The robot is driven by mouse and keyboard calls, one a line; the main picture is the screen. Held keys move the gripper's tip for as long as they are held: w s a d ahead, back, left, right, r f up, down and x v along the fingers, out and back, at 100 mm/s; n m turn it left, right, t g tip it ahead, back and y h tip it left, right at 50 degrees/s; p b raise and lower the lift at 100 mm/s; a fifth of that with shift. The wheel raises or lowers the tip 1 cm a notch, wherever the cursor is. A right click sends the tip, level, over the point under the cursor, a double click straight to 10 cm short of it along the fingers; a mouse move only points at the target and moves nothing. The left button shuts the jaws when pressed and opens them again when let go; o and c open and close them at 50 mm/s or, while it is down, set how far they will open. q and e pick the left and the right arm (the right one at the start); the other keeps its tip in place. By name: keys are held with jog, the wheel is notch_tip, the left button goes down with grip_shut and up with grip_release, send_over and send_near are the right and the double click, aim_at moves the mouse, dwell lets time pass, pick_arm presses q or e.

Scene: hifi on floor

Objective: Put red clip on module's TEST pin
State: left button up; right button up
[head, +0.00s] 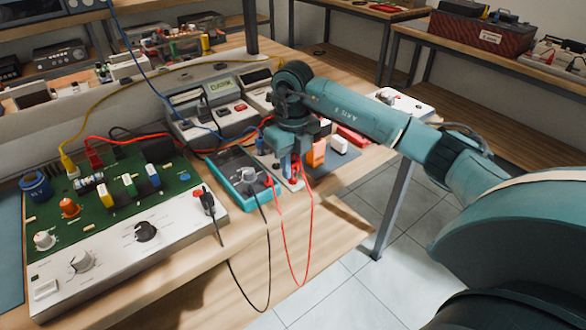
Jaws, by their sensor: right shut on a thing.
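My right gripper (294,174) points down near the table's front edge, just right of the teal multimeter (240,172). It is shut on the red clip (295,169), which is mostly hidden between the fingers. A red lead hangs from there in a loop below the table edge and runs back to the multimeter. A pale small part shows just under the fingertips; I cannot tell whether the clip touches it. I cannot make out a TEST pin. A green circuit board (110,208) with a white front panel lies at left. My left gripper is not in view.
A black clip (208,203) sits at the white panel's right end, its lead hanging over the edge. Orange and white blocks (316,152) stand right of my gripper. Grey instruments (222,108) stand behind. Bare wood (230,225) lies in front of the multimeter.

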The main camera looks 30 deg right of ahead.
notch_tip(320, 180, up, 9)
jog(key=shift+r+p, duration=0.1)
jog(key=shift+p, duration=0.2)
jog(key=shift+r+p, duration=0.3)
jog(key=shift+r, duration=0.2)
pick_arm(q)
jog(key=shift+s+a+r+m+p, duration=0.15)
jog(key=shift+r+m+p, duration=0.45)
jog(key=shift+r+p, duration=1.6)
pick_arm(e)
notch_tip(320, 180, up, 6)
send_over(293, 162)
jog(key=shift+p, duration=0.35)
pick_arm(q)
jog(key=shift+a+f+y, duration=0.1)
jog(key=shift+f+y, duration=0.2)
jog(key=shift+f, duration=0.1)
pick_arm(e)
jog(key=shift+f, duration=0.1)
